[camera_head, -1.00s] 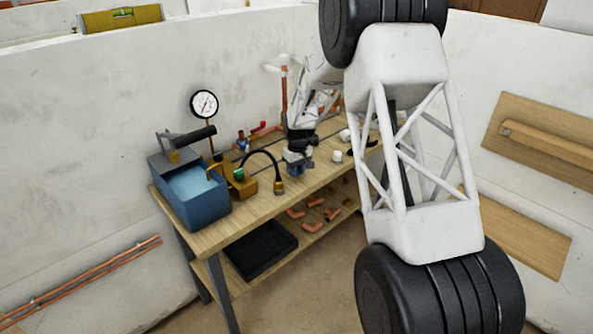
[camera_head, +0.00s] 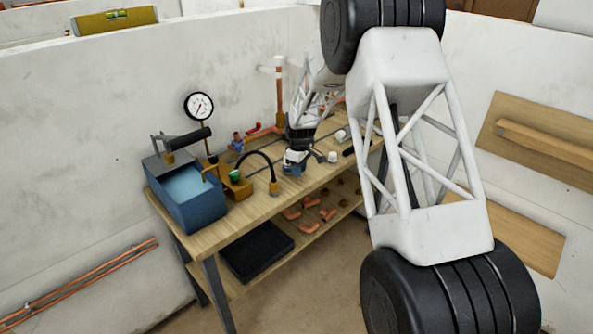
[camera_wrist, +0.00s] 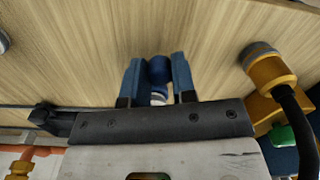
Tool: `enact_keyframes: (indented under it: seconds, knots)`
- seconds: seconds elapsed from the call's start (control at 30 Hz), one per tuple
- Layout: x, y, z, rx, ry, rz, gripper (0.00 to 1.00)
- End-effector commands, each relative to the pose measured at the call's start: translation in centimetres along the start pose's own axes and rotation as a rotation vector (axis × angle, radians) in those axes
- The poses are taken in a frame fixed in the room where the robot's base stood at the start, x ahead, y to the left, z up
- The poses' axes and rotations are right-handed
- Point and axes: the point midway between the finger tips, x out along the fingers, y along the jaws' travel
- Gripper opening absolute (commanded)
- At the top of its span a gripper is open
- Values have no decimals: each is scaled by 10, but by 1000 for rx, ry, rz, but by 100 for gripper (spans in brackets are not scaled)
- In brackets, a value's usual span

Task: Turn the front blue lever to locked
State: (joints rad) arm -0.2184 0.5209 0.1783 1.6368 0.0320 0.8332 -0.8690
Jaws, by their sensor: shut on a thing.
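The front blue lever (camera_wrist: 158,70) shows in the wrist view as a rounded dark blue piece between my two blue-grey fingers. My gripper (camera_wrist: 156,68) is shut on it, one finger on each side. A pale, metallic part shows just below the blue piece, towards the gripper's body. In the head view my gripper (camera_head: 293,168) is low over the front part of the bench, and its body hides most of the lever. I cannot tell the lever's exact angle.
The wooden bench (camera_head: 222,232) carries a blue water tank (camera_head: 197,212), a brass fitting with a black hose (camera_head: 272,188), a pressure gauge (camera_head: 199,107), and a red-handled valve (camera_head: 252,128) behind. A white cap (camera_head: 332,156) stands right of my gripper. The brass fitting (camera_wrist: 270,72) is close by in the wrist view.

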Motion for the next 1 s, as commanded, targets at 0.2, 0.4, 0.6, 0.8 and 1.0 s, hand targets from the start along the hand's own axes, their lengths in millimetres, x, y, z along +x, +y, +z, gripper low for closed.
enact_keyframes:
  seconds: [0.2, 0.4, 0.6, 0.8, 1.0]
  knots:
    - [0, 7, 3, -106, -4, 0, 0]
    - [1, 13, 4, -206, -8, -1, 0]
    - [1, 19, 4, -307, -12, -2, 0]
    - [0, 25, 4, -406, -15, -1, 0]
    - [0, 31, 4, -500, -18, -1, 0]
